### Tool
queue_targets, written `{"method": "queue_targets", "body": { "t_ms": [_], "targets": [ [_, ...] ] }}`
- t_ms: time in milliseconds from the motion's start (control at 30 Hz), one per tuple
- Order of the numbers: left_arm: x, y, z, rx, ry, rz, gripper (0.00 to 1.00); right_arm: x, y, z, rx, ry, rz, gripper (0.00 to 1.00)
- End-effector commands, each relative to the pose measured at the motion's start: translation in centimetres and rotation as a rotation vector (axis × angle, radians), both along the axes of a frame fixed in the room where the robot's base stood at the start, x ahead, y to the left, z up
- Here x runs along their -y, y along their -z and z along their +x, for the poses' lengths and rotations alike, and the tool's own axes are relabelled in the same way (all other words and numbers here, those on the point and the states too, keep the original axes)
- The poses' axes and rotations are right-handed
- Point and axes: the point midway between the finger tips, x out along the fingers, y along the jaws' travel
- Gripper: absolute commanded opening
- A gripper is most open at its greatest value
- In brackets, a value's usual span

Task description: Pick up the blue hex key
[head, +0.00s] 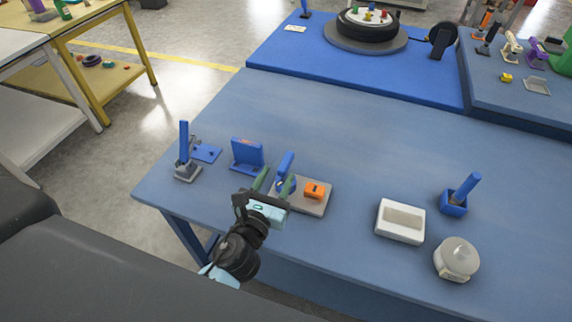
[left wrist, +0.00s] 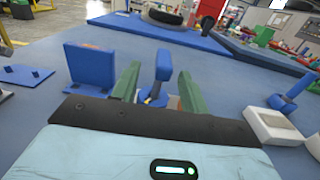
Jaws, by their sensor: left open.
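A blue upright tool (head: 286,164) stands on a grey board (head: 316,208) beside an orange block (head: 314,190). It is likely the blue hex key, but its shape is too small to be sure. It also shows in the left wrist view (left wrist: 163,66), standing between the two green fingers, with a gap on each side. My left gripper (head: 274,183) is open and low over the board's left end, with its fingers reaching about the tool. The tool's lower part is partly hidden by the fingers. My right gripper is not in view.
A blue stand (head: 247,153) is close to the left of the gripper. A blue handle in a grey base (head: 187,172) is farther left. A white box (head: 400,222), a round pale container (head: 457,259) and a blue holder (head: 454,206) stand at right.

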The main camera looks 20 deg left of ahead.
Motion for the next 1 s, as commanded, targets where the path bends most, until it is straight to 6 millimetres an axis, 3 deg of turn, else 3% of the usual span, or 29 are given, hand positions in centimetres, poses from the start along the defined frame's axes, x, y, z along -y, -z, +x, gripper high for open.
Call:
{"method": "queue_targets", "body": {
  "t_ms": [233, 600, 867, 1000],
  "targets": [
    [0.1, -0.1, 1.0, 0.001, 0.000, -0.002, 0.45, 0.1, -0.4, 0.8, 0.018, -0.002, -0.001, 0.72],
    [0.7, -0.1, 5.4, -0.001, 0.000, -0.002, 0.45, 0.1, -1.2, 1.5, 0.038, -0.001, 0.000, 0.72],
    [0.7, -0.1, 5.6, -0.002, 0.000, -0.002, 0.45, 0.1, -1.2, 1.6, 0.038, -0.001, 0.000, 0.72],
    [0.7, -0.1, 5.6, -0.002, 0.000, -0.002, 0.28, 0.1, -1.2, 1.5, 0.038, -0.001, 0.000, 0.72]
  ]
}}
